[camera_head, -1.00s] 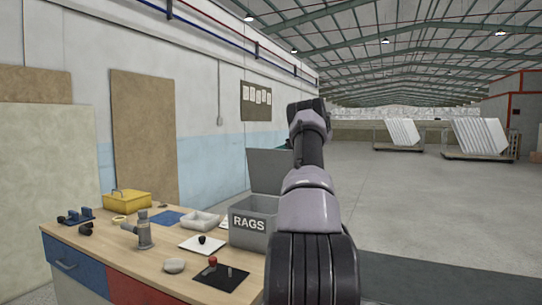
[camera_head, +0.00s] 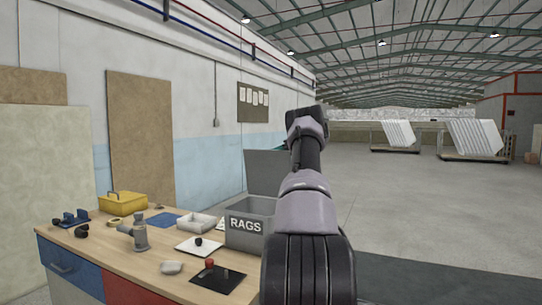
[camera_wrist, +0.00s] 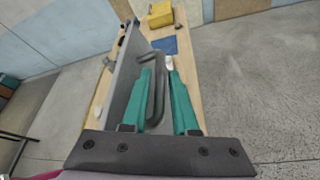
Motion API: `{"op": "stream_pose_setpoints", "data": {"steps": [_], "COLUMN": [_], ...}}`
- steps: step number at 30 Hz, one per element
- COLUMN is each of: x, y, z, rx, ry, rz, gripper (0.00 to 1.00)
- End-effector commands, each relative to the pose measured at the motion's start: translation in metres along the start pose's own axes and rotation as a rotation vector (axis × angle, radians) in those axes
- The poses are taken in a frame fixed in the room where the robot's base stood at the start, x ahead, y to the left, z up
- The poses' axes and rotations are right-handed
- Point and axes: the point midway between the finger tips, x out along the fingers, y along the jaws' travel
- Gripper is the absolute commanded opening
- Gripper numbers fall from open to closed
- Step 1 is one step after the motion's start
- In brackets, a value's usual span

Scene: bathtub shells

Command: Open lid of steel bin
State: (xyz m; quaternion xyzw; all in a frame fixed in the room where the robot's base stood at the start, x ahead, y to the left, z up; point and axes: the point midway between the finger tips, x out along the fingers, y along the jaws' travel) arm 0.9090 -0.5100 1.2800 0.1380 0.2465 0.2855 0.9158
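The grey steel bin (camera_head: 246,237) marked RAGS stands on the workbench, left of my arm. Its grey lid (camera_head: 266,172) stands raised, roughly upright, at the back of the bin. In the wrist view the lid (camera_wrist: 121,88) shows at a steep angle, with a dark bar handle (camera_wrist: 155,98) on its face. My gripper (camera_wrist: 158,66) has its two teal fingers apart, one on each side of the handle, with a gap visible beside the bar. I cannot tell whether a finger touches it. In the head view my arm hides most of the gripper and the bin's right side.
Brown boards lean on the left wall. Open floor lies to the right.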

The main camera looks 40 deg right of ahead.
Motion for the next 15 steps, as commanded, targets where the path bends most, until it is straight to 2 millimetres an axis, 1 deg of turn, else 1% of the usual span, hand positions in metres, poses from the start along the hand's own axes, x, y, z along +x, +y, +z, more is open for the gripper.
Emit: {"op": "stream_pose_setpoints", "data": {"steps": [2,5,12,15], "x": [-0.005,-0.018,-0.066,-0.084], "y": [0.000,-0.001,-0.001,-0.001], "z": [0.000,0.000,0.000,0.000], "rx": [0.000,0.000,0.000,0.000], "ry": [-0.001,-0.002,-0.002,-0.001], "rz": [-0.001,-0.002,-0.004,-0.003], "gripper": [0.27,0.27,0.27,0.27]}}
